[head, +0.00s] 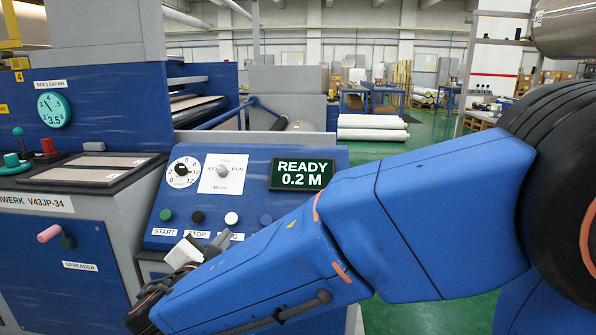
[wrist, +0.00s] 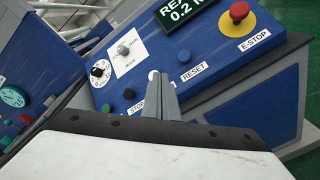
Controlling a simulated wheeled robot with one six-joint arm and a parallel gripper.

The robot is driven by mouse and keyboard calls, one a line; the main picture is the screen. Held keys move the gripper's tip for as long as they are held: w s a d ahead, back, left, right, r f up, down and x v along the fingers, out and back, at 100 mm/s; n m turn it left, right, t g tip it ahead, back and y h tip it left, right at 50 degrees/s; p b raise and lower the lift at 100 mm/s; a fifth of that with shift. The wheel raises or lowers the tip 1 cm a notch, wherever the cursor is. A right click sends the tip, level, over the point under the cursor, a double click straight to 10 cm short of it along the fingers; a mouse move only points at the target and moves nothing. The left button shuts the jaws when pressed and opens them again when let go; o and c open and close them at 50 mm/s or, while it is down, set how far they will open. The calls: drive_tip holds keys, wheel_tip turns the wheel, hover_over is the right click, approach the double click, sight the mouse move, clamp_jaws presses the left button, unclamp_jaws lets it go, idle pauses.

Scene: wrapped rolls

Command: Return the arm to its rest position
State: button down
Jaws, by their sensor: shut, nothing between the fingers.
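My arm (head: 410,215) is blue and reaches from the right edge of the head view down to the lower left, in front of the control panel. My gripper (head: 186,250) is partly visible just below the panel's START and STOP labels. In the wrist view the grey fingers (wrist: 162,84) are together, with nothing held between them. They point at the blue control panel (wrist: 225,50), over its row of buttons and labels. I cannot tell whether the fingertips touch the panel.
The panel carries a screen (head: 302,174) reading READY 0.2 M, a dial (head: 182,172), a mode switch (head: 222,171) and several buttons. A red E-STOP button (wrist: 239,12) sits at its right. A blue machine (head: 100,110) stands left; wrapped rolls (head: 372,128) lie behind on green floor.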

drive_tip(key=d+f+m+g+h, duration=0.1)
drive_tip(key=d+m+g+h, duration=0.2)
drive_tip(key=d, duration=0.9)
drive_tip(key=s+d+f+m+g, duration=0.1)
drive_tip(key=d+m+g, duration=0.3)
drive_tip(key=d, duration=0.7)
drive_tip(key=d+f+m+g+h, duration=0.2)
drive_tip(key=d+m, duration=0.3)
drive_tip(key=d, duration=0.7)
drive_tip(key=s+d+f+m+g+y, duration=0.1)
drive_tip(key=s+d+m+y, duration=0.1)
drive_tip(key=s, duration=0.4)
drive_tip(key=s+d+f+m+g+y, duration=0.1)
drive_tip(key=s+d+f+m+y, duration=0.1)
drive_tip(key=s+d+m, duration=0.3)
drive_tip(key=s+d+f+m+y, duration=0.2)
drive_tip(key=s+d+m, duration=0.2)
drive_tip(key=s+m, duration=0.3)
drive_tip(key=shift+s+f+g, duration=0.2)
drive_tip(key=shift+s+g, duration=0.2)
drive_tip(key=shift+s, duration=0.4)
